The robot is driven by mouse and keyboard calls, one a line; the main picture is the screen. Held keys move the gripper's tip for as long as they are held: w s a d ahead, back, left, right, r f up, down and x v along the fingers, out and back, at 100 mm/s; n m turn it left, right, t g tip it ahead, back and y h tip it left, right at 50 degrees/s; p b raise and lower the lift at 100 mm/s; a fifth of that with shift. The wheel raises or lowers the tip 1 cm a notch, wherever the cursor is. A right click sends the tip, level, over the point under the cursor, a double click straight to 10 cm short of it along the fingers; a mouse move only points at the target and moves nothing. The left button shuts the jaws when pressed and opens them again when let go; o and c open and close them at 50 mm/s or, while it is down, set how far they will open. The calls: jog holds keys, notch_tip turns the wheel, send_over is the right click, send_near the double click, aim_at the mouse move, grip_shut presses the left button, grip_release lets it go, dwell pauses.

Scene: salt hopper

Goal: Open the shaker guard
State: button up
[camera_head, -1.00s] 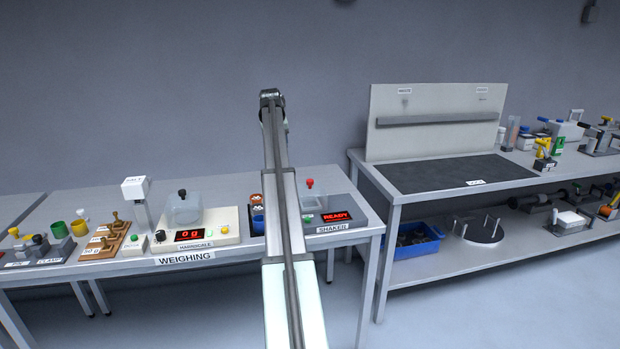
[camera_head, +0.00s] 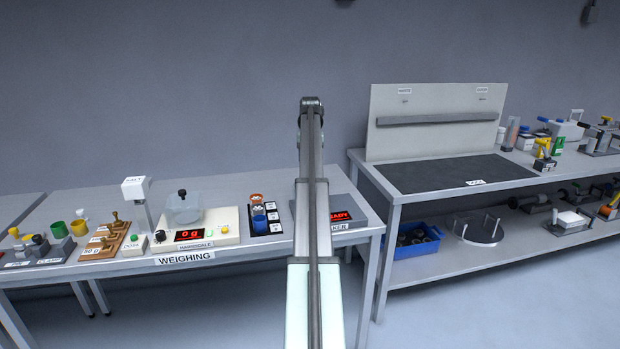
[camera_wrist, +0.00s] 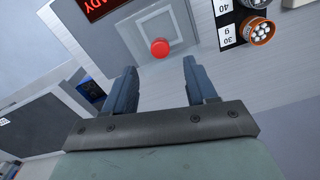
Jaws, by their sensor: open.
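The shaker is mostly hidden behind my arm in the head view; only part of its red display (camera_head: 341,216) and label (camera_head: 341,226) shows. In the wrist view its grey body (camera_wrist: 127,37) and the lit display (camera_wrist: 100,6) are at the top. A round red knob (camera_wrist: 160,48), the guard's, sits beyond my fingertips, roughly centred between them. My gripper (camera_wrist: 159,65) is open and empty, its two fingers apart, and no contact with the knob shows. The guard's clear walls are hard to make out.
A black rack with orange- and blue-topped containers (camera_head: 257,203) stands left of the shaker. It shows at the top right of the wrist view (camera_wrist: 262,31). The scale (camera_head: 200,236) is further left. A second bench (camera_head: 430,178) stands to the right, across a gap.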

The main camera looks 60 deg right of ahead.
notch_tip(320, 180, down, 7)
jog(key=shift+r, duration=0.2)
jog(key=shift+c, duration=0.4)
grip_shut()
dwell(0.4)
